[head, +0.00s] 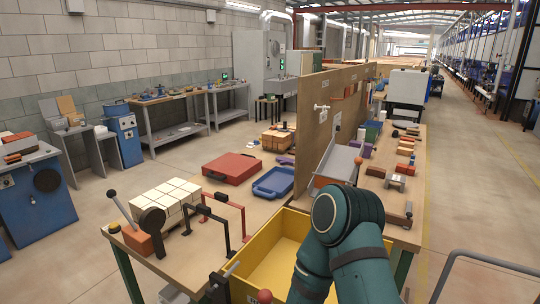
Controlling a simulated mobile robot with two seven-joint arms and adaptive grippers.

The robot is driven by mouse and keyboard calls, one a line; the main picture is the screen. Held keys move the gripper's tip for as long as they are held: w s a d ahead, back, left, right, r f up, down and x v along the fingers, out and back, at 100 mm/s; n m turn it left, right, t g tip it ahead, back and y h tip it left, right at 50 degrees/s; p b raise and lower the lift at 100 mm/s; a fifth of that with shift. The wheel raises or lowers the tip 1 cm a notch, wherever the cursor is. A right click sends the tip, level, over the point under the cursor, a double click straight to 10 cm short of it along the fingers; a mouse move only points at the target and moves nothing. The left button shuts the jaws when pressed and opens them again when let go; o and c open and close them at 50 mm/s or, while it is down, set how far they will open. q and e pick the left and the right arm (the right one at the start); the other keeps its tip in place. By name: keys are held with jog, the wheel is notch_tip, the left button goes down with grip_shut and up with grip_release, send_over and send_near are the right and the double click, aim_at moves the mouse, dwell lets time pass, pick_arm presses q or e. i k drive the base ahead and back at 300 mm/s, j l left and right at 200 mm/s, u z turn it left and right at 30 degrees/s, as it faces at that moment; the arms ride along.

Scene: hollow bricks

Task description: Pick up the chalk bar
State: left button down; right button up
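I cannot single out the chalk bar for certain. A block of several cream-white bars (166,198) lies packed together on the wooden bench at the left. No gripper of mine shows clearly. A teal arm link of mine fills the lower middle right and hides part of the bench and the yellow bin (272,262) behind it. The fingers of that arm are out of sight.
Black (208,213) and red (229,207) upright frames stand right of the cream bars. A wooden partition (316,140) splits the work area. Small bricks (404,150) and blocks lie on the right bench.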

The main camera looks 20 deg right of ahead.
aim_at(413, 159)
jog(key=k+l, duration=0.1)
jog(key=k, duration=0.3)
jog(key=k+l, duration=0.1)
jog(key=k, duration=0.25)
jog(key=k+l, duration=0.25)
jog(key=k, duration=0.15)
jog(key=k+l, duration=0.25)
jog(key=k, duration=0.15)
jog(key=k+l, duration=0.6)
jog(key=l, duration=0.15)
jog(key=k+l, duration=0.1)
jog(key=l, duration=0.2)
jog(key=k+l, duration=0.1)
jog(key=l, duration=0.2)
jog(key=k+l, duration=0.15)
jog(key=l, duration=0.65)
jog(key=k+l+u, duration=0.1)
jog(key=l, duration=1.35)
jog(key=i+l, duration=0.1)
jog(key=l, duration=0.25)
jog(key=i+l, duration=0.15)
jog(key=l, duration=0.25)
jog(key=i+l, duration=0.1)
jog(key=l, duration=0.25)
jog(key=i+l, duration=0.1)
jog(key=l, duration=0.3)
jog(key=i+l, duration=0.15)
jog(key=l, duration=0.2)
jog(key=u, duration=0.05)
